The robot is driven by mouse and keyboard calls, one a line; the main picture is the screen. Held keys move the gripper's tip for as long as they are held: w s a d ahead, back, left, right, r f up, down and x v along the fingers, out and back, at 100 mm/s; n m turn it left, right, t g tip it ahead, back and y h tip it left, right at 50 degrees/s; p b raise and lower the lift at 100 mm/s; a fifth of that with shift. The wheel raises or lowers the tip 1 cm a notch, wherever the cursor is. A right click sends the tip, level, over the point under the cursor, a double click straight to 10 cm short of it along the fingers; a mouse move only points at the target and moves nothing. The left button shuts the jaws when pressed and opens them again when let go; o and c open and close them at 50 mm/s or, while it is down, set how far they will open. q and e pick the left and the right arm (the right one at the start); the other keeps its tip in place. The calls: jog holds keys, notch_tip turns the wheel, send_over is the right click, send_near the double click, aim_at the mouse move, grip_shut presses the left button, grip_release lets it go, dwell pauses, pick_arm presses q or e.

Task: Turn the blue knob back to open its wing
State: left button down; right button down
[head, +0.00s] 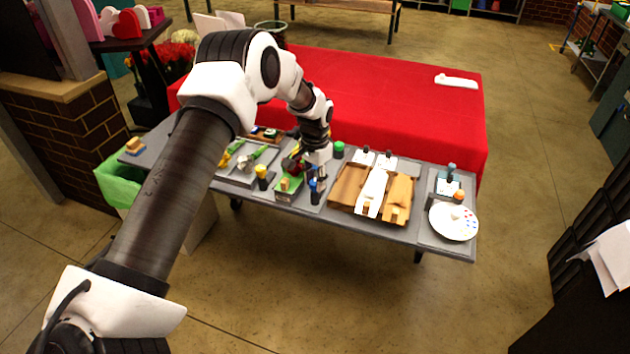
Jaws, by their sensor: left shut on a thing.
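The blue knob (313,185) stands at the front middle of the grey bench, on a dark post. My left gripper (318,172) comes down from above onto it, small and partly hidden by its own wrist. Its fingers are shut on the blue knob. Dark red flowers (294,165) and a green block (288,188) lie just left of it. How far the wing is turned is too small to tell. My right gripper is not in view.
A yellow knob (261,171) stands to the left and a green knob (338,150) behind. A brown tray (347,188) and a white plate (453,221) are to the right. A red-covered table (400,105) stands behind the bench.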

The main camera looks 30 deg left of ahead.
aim_at(315, 181)
pick_arm(q)
jog(key=m, duration=0.4)
jog(key=shift+b, duration=0.35)
jog(key=shift+m, duration=0.3)
jog(key=c, duration=0.8)
grip_release()
notch_tip(315, 181, up, 12)
jog(key=shift+f, duration=0.1)
